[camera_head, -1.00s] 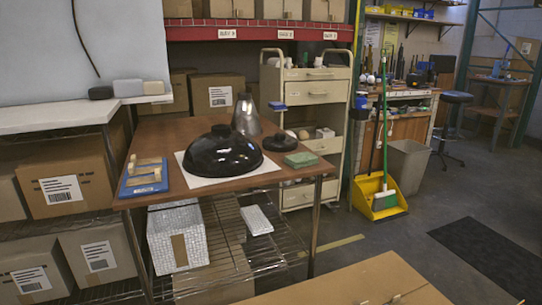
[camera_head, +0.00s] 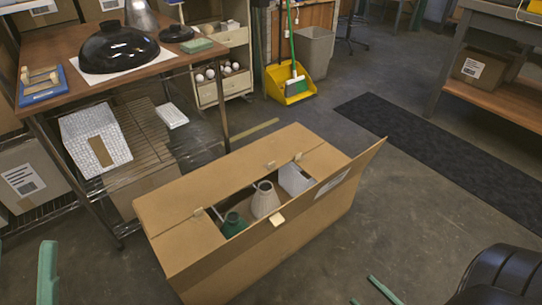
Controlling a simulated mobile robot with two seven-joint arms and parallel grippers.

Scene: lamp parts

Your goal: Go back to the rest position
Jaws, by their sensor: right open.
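My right gripper (camera_head: 362,289) shows at the bottom edge, right of the open box. Its two green fingertips are apart, with nothing between them. One green finger of my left gripper (camera_head: 47,272) shows at the lower left; its other finger is out of view. The open cardboard box (camera_head: 300,232) stands on the floor between them, holding a green lamp part (camera_head: 233,225), a beige shade (camera_head: 264,199) and a white item (camera_head: 294,179). A black dome lampshade (camera_head: 118,49) rests on a white sheet on the wooden table.
The wooden table (camera_head: 185,57) also carries a blue tray (camera_head: 43,93), a black lid-like part (camera_head: 176,33) and a green block (camera_head: 197,46). A yellow dustpan (camera_head: 291,91) and a dark mat (camera_head: 440,150) lie beyond. Open floor is right of the box.

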